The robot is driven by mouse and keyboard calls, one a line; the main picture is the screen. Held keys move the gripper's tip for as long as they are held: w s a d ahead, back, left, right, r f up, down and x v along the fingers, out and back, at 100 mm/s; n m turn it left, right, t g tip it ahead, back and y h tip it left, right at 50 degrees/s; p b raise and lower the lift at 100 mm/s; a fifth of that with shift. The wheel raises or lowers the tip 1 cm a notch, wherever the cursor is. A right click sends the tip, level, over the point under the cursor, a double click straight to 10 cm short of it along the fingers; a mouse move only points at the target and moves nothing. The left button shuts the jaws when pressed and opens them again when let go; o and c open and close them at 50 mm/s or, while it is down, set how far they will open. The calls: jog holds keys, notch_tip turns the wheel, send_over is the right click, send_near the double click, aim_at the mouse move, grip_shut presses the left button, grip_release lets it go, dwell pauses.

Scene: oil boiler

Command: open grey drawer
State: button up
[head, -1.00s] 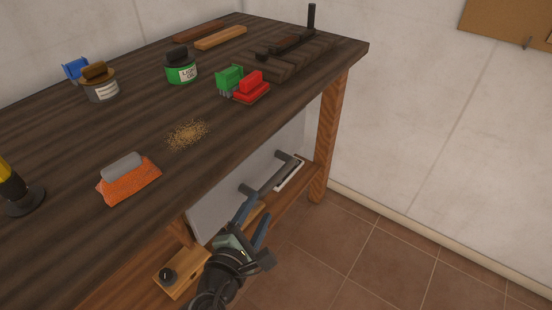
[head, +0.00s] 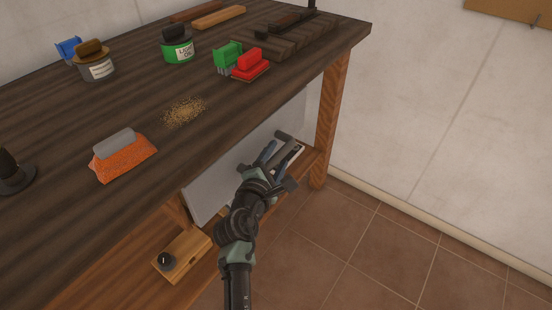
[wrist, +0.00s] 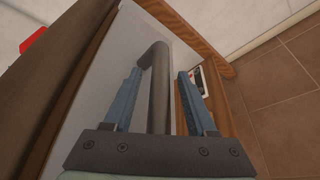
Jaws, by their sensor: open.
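The grey drawer (head: 208,196) is under the workbench top, and its pale front faces the floor side. Its dark bar handle (wrist: 157,85) stands out from the front. In the wrist view my gripper (wrist: 158,76) is open, with one blue finger on each side of the handle bar. Gaps show between the fingers and the bar. In the head view my gripper (head: 270,154) is at the handle, and the arm hides much of the handle and part of the drawer front.
The workbench top (head: 60,140) overhangs the drawer, and a wooden leg (head: 331,120) stands to its right. A lower shelf holds a wooden box with a black knob (head: 180,255). The tiled floor (head: 350,240) is clear.

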grip_shut()
dwell(1.4)
